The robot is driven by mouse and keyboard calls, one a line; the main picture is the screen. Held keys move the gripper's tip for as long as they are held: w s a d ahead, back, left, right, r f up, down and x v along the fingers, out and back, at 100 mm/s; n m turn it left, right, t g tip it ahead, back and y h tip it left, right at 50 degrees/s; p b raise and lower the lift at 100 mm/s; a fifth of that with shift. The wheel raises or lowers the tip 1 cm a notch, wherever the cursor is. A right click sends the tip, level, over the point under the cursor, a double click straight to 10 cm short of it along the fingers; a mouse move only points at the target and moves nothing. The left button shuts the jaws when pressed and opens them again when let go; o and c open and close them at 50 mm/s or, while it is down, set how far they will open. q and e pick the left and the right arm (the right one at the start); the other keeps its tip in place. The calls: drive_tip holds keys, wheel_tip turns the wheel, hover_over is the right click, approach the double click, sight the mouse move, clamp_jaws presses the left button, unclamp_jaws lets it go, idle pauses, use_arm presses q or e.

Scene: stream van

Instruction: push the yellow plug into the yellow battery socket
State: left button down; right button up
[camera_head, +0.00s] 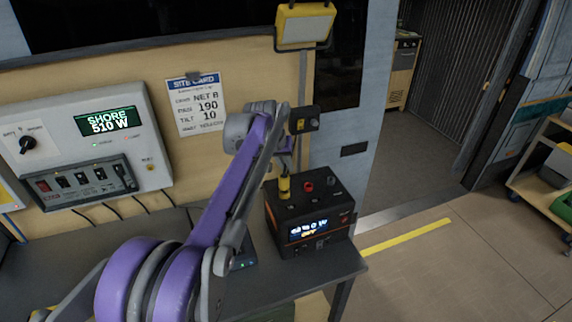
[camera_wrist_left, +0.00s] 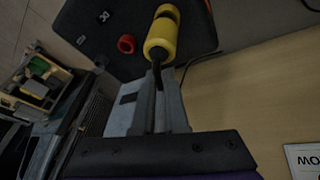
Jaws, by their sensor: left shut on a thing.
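The black battery box (camera_head: 305,215) stands on the dark bench, its screen lit. The yellow plug (camera_head: 284,189) is upright over the left of its top. In the left wrist view the plug (camera_wrist_left: 159,42) lines up with a yellow ring, seemingly the yellow socket (camera_wrist_left: 168,12). I cannot tell how deep the plug sits; in the head view the socket is hidden. My left gripper (camera_head: 286,166) points down from above, shut at the plug's rear end. Its fingers (camera_wrist_left: 158,85) show around the dark cable behind the plug. My right gripper is not in view.
A red socket (camera_head: 308,186) and a grey socket (camera_head: 333,181) are beside the plug. A wall panel (camera_head: 85,140) with switches and a site card (camera_head: 197,103) are at the left. A work lamp (camera_head: 304,25) stands behind.

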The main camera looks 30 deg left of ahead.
use_arm(q)
drive_tip(key=shift+f+b, duration=0.3)
drive_tip(key=shift+f, duration=0.6)
drive_tip(key=c, duration=0.9)
unclamp_jaws()
drive_tip(key=shift+o, duration=0.2)
drive_tip(key=shift+r, duration=0.1)
drive_tip(key=v, duration=1)
drive_tip(key=shift+r, duration=0.35)
drive_tip(key=shift+s, duration=0.15)
drive_tip(key=s+d+f+m, duration=0.2)
drive_tip(key=s+d+f, duration=0.6)
drive_tip(key=s, duration=0.5)
drive_tip(key=s+d+f+m, duration=0.2)
drive_tip(key=s+d+f, duration=0.6)
drive_tip(key=s+f, duration=0.5)
drive_tip(key=shift+s+d+f+t+y, duration=0.2)
drive_tip(key=shift+d+f+t+y, duration=0.05)
drive_tip(key=shift+d+t+y, duration=0.1)
